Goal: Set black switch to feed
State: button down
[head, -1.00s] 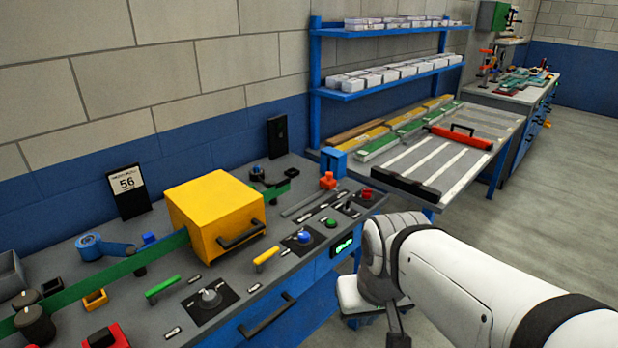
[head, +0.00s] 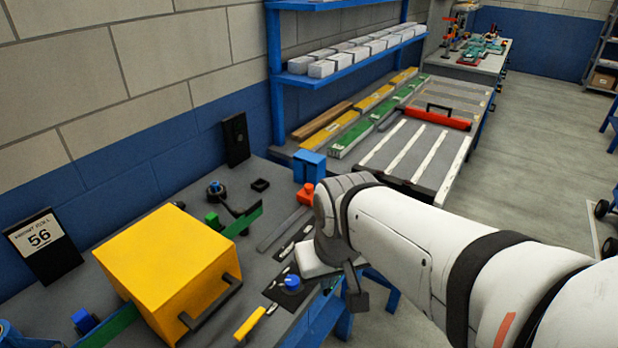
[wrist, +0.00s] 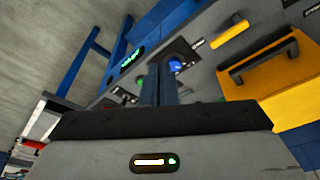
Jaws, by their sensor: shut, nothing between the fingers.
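My gripper (wrist: 158,88) shows in the wrist view with its fingers shut and empty, pointing over the control panel. In the head view my arm covers the right end of the panel. I cannot pick out the black switch for certain. A dark plate with small pale labels (wrist: 122,96) lies left of the fingers in the wrist view, partly hidden by my gripper. A blue knob (wrist: 176,66) on a black plate is just right of the fingertips; it also shows in the head view (head: 292,284). A green button (wrist: 139,82) is left of the fingers.
A yellow box (head: 165,262) with a dark handle stands on the grey bench, left of my arm. A yellow bar handle (head: 250,322) is near the front edge. A red block (head: 305,193) and blue block (head: 309,167) stand behind my arm. Open floor (head: 540,130) lies right.

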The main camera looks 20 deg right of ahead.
jog(key=w+d+f+m+y+b, duration=0.3)
jog(key=w+d+f+m+y, duration=0.5)
jog(key=m, duration=0.9)
jog(key=w+d+f+m+t, duration=0.1)
jog(key=w+d+m+t, duration=0.1)
jog(key=d, duration=0.3)
jog(key=w+d+f+m+t+b, duration=0.1)
jog(key=w+d+f+m+t, duration=0.1)
jog(key=d+m, duration=0.3)
jog(key=w+d+f+m+t+h, duration=0.1)
jog(key=w+d+m+t, duration=0.1)
jog(key=w+d+m, duration=0.2)
jog(key=d, duration=0.2)
jog(key=shift+d+f+b, duration=0.25)
jog(key=shift+d+b, duration=0.1)
jog(key=shift+d, duration=0.05)
jog(key=shift+w+a+r+p+x, duration=0.15)
jog(key=shift+r+x, duration=0.25)
jog(key=shift+x, duration=1.75)
jog(key=shift+w+a+r+p+x, duration=0.1)
jog(key=shift+w+a+r+x, duration=0.25)
jog(key=shift+x, duration=1.8)
jog(key=shift+w+a+r+p+x, duration=0.1)
jog(key=shift+r+x, duration=0.4)
jog(key=shift+x, duration=1.6)
